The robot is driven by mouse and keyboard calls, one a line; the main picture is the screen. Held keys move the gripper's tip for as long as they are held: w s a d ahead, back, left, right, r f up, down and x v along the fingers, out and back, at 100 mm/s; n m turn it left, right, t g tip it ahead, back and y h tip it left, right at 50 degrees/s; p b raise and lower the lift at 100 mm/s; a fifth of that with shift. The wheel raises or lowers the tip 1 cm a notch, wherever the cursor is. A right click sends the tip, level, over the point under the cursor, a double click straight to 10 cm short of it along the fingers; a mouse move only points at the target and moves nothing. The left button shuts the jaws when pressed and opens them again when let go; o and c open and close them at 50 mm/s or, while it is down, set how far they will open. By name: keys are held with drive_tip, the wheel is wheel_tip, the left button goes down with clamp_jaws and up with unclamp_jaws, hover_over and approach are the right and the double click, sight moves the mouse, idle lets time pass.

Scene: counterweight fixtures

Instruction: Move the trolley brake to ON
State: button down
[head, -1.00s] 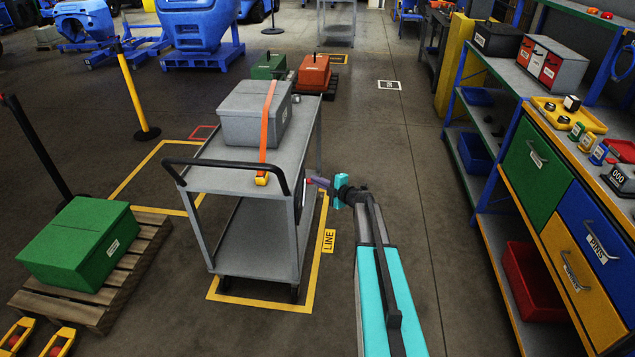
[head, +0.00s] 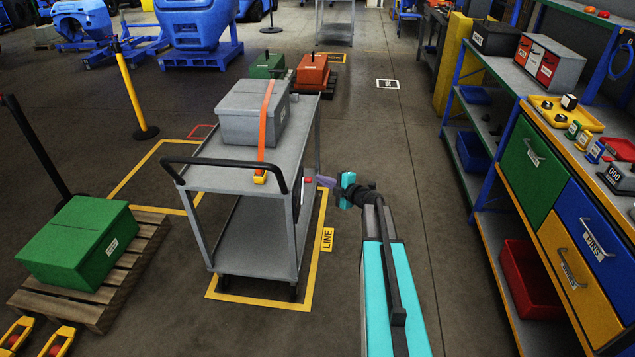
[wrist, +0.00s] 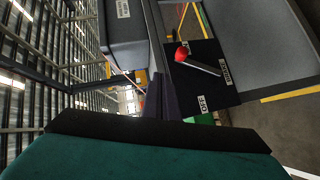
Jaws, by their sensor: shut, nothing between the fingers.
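The grey trolley (head: 262,185) stands inside a yellow floor outline. Its brake shows in the wrist view as a black plate (wrist: 215,85) with a grey lever (wrist: 203,67) ending in a red knob (wrist: 181,54). One white label on the plate (wrist: 203,103) seems to read OFF; the other, beside the lever's far end (wrist: 225,72), is too small to read surely. The red knob also shows on the trolley's right side in the head view (head: 308,180). My gripper (head: 323,181) is shut and empty, just right of the knob, with a small gap.
A grey box (head: 250,118) with an orange strap lies on the trolley top. A black push handle (head: 225,163) curves over the near end. A shelf bench (head: 490,190) stands to the right, with clear floor between. A green crate (head: 80,240) sits on a pallet at left.

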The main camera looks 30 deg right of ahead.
drive_tip(key=shift+d+r+b+v, duration=0.1)
drive_tip(key=shift+r+b+v, duration=0.1)
drive_tip(key=shift+v, duration=0.75)
drive_tip(key=shift+d+r+b+v, duration=0.1)
drive_tip(key=shift+r+b+v, duration=0.15)
drive_tip(key=shift+v, duration=0.7)
drive_tip(key=shift+d+r+b+v, duration=0.1)
drive_tip(key=shift+r+b+v, duration=0.1)
drive_tip(key=shift+v, duration=0.75)
drive_tip(key=shift+w+a+f, duration=0.1)
drive_tip(key=shift+w, duration=0.15)
